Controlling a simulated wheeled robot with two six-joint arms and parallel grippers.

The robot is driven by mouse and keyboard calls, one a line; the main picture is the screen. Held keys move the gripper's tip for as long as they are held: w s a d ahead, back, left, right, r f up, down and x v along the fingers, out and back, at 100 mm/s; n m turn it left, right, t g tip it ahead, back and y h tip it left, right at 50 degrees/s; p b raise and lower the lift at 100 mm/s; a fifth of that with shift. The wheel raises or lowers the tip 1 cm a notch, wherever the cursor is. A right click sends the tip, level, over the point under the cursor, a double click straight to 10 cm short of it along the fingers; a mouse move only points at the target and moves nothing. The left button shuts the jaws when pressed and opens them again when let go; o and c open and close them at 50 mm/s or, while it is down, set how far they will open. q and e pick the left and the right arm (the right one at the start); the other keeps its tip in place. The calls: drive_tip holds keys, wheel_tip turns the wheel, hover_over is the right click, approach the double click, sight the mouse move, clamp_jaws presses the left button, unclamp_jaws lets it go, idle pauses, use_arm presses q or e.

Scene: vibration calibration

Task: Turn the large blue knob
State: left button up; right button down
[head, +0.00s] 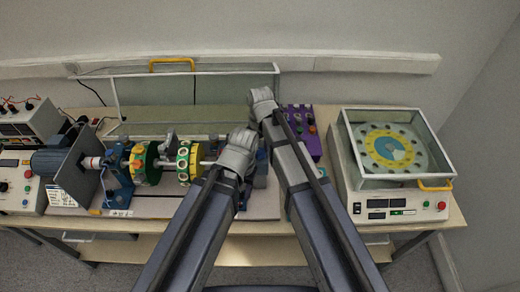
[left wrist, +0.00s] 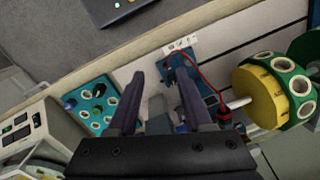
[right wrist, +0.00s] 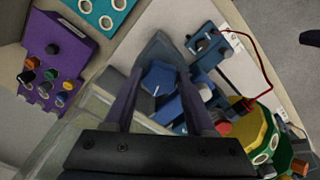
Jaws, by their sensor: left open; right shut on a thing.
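The large blue knob (right wrist: 160,82), faceted with a white mark, shows in the right wrist view between the fingers of my right gripper (right wrist: 160,73), which is shut on it. In the head view my right gripper (head: 262,103) is at the back of the bench and hides the knob. My left gripper (left wrist: 160,72) is open. In the head view it (head: 238,150) is lower and left of the right one, over the right end of the shaft rig. Nothing is seen held between its fingers.
A purple control box (head: 301,128) with coloured knobs stands right of my grippers. A rig with yellow-green discs (head: 145,163) lies left. A teal panel (left wrist: 91,104) and a red wire (left wrist: 197,72) show near my left gripper. A glass-covered dial unit (head: 397,150) stands at right.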

sight(260, 152)
drive_tip(key=shift+n, duration=0.6)
drive_tip(key=shift+c, duration=1.1)
unclamp_jaws()
wheel_tip(260, 152, up, 8)
drive_tip(key=p, duration=0.8)
drive_tip(key=shift+f, duration=0.1)
